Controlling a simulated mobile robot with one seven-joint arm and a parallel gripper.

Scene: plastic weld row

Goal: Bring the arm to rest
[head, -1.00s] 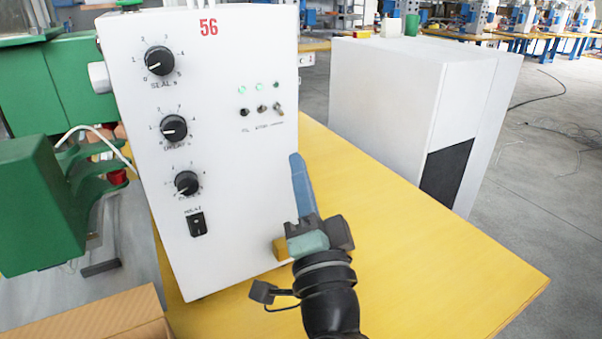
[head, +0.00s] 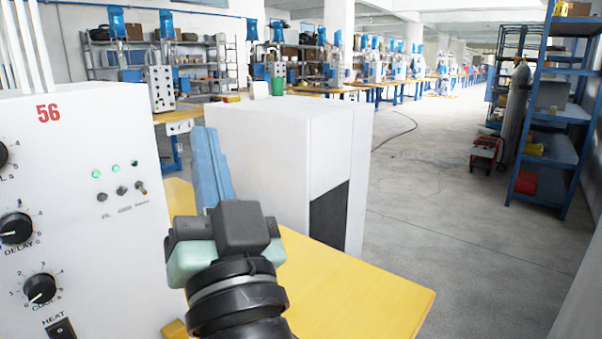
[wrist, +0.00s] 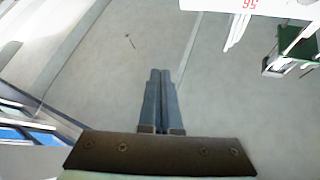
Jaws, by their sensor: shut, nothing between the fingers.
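My gripper (head: 208,150) is raised in front of the white control box and the white cabinet, with its blue fingers pointing up in the head view. In the wrist view the two fingers (wrist: 159,75) lie side by side, shut, with nothing between them. The fingers appear clear of the box and the cabinet, though the exact gap to the cabinet cannot be told.
The white control box (head: 85,215) marked 56, with knobs and switches, stands at left on the yellow table (head: 340,295). A white cabinet (head: 285,165) stands behind my gripper. Blue shelving (head: 550,140) is at far right. Open floor (head: 450,220) lies between.

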